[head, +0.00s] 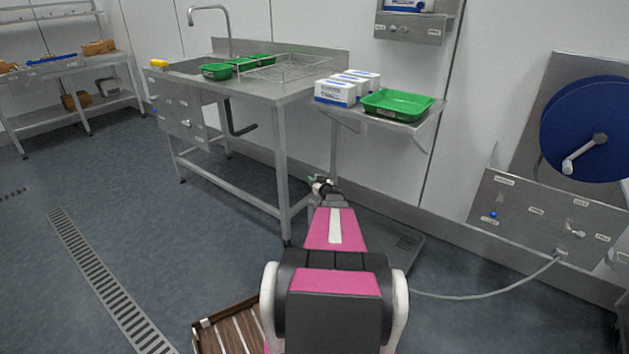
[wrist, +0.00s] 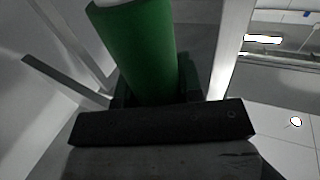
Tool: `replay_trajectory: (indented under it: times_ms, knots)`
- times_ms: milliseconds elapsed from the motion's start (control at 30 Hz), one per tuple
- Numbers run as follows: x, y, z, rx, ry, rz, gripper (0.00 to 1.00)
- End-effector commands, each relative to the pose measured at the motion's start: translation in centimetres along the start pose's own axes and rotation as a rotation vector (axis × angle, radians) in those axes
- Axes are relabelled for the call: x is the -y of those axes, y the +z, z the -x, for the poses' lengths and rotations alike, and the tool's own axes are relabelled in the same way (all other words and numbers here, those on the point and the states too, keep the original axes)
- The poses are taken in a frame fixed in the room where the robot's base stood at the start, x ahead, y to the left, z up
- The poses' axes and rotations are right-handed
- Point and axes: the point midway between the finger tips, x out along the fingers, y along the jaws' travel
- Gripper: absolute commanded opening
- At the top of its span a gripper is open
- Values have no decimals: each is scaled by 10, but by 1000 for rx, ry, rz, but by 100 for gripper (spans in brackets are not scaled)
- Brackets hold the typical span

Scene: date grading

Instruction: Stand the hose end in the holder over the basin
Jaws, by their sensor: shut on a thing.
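My gripper (head: 321,183) is in front of the steel table's right end, below the small shelf, and well away from the basin (head: 190,66). It is shut on a green cylinder with a pale tip, which I take as the hose end (wrist: 140,45); it fills the upper middle of the wrist view. In the head view only a small bit of it shows at my gripper. A grey hose (head: 480,296) runs from the wall panel along the floor and passes behind my arm. A tap (head: 228,32) stands behind the basin. I cannot make out the holder.
Green trays (head: 216,72) and a wire rack (head: 287,70) are on the steel table (head: 282,95). The wall shelf (head: 425,125) holds white boxes (head: 336,92) and a green tray (head: 398,104). A brown slatted crate (head: 232,331) lies beside my base. The floor at left is clear.

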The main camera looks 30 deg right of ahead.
Motion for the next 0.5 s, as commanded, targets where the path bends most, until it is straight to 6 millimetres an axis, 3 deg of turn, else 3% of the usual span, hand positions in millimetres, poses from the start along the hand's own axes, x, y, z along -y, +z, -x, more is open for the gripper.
replay_trajectory:
  times_ms: [500]
  knots:
    - [0,14,0,-1,0,-1,5]
